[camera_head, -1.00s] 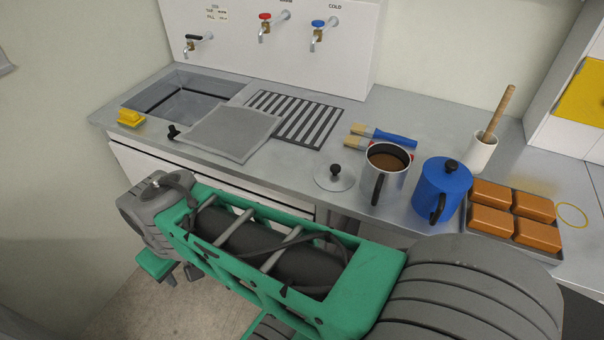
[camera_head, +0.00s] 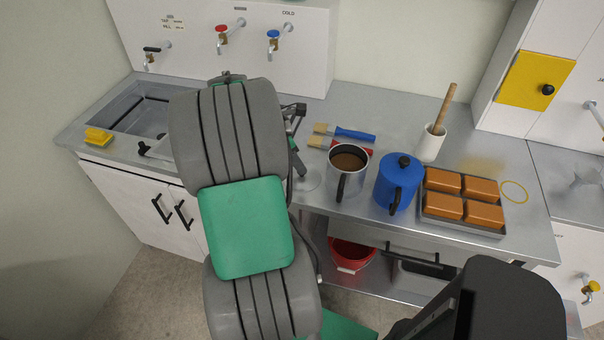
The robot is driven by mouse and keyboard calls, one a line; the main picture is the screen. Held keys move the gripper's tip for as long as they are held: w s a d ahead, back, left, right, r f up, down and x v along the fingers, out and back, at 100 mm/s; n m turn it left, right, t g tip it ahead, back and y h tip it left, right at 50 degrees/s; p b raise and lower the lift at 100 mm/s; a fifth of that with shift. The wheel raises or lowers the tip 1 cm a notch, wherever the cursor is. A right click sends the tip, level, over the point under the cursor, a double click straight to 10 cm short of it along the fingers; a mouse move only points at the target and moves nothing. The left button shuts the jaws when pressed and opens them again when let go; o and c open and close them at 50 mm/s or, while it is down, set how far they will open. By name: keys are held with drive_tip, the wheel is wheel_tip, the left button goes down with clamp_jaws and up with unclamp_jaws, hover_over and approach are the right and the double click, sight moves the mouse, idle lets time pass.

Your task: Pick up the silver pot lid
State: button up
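The silver pot lid (camera_head: 312,180) lies on the steel counter, left of the silver pot with brown contents (camera_head: 348,174). Only the right part of its pale disc shows; my arm and gripper hide the rest, and its black knob cannot be made out. My gripper (camera_head: 299,162) is over the counter at the lid, pointing down, mostly hidden behind my grey and green arm. Whether its fingers are open, shut or touching the lid cannot be told.
A blue lidded pot (camera_head: 396,183) stands right of the silver pot. A tray (camera_head: 470,226) of brown blocks is further right. Brushes (camera_head: 345,133) lie behind the silver pot. A white holder (camera_head: 430,144) has a wooden handle in it. A red bucket (camera_head: 352,254) is below.

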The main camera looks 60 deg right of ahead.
drive_tip(key=x, duration=0.4)
drive_tip(key=shift+a+f, duration=0.1)
drive_tip(key=shift+f, duration=0.1)
drive_tip(key=shift+c, duration=0.2)
clamp_jaws()
